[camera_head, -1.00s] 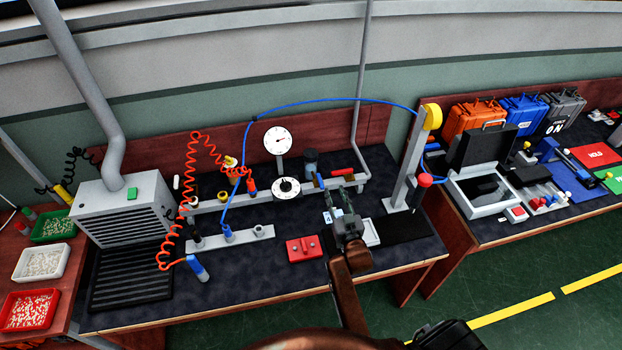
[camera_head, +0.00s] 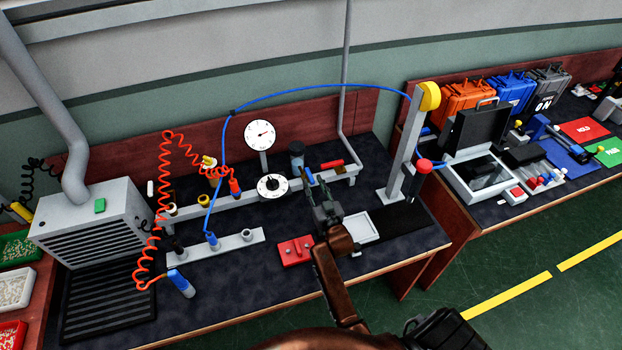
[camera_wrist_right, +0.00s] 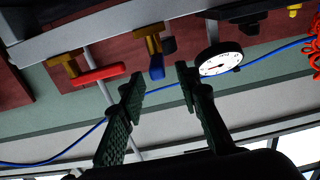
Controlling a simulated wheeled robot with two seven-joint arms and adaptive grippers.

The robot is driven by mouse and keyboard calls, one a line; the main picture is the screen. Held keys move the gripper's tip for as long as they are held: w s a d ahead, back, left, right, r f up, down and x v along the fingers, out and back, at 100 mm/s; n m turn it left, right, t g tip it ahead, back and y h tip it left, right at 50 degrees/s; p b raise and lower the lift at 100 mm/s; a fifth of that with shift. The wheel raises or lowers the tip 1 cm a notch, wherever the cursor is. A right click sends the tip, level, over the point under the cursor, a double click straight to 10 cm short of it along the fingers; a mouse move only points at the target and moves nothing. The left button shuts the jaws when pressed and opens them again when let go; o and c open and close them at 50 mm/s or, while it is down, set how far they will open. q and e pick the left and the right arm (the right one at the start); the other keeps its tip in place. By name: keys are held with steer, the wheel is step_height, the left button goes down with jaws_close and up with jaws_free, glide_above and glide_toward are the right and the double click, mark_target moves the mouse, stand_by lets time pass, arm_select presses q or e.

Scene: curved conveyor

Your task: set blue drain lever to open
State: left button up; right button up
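The blue drain lever (camera_wrist_right: 156,66) hangs from a brass valve (camera_wrist_right: 148,42) on the grey pipe in the right wrist view.
A red lever (camera_wrist_right: 102,75) sits on the same pipe beside the blue one. A round dial (camera_head: 271,186) and a pressure gauge (camera_head: 260,135) stand left of my right gripper. A red block (camera_head: 295,250) and a white tray (camera_head: 361,228) lie on the bench below. A blue hose arches overhead.

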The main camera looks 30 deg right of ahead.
mark_target(310, 176)
steer(key=shift+x, duration=1.7)
jaws_close()
